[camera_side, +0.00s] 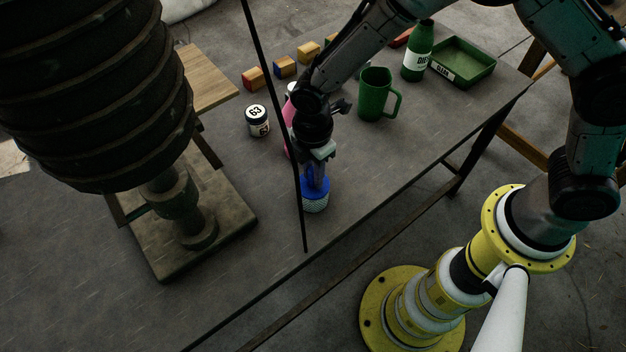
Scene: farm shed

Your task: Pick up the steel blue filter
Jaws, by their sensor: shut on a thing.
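The blue filter (314,194) is upright near the front edge of the table, with a pale patterned band around its lower part. My gripper (315,172) points down from above and is shut on the filter's upper part. The jaws and wrist hide the filter's top. I cannot tell whether its base touches the table.
A pink object (288,141) stands just behind my wrist, partly hidden. A green mug (374,96), green bottle (417,52) and green tray (462,62) stand behind right. A thin dark pole (270,92) crosses the view.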

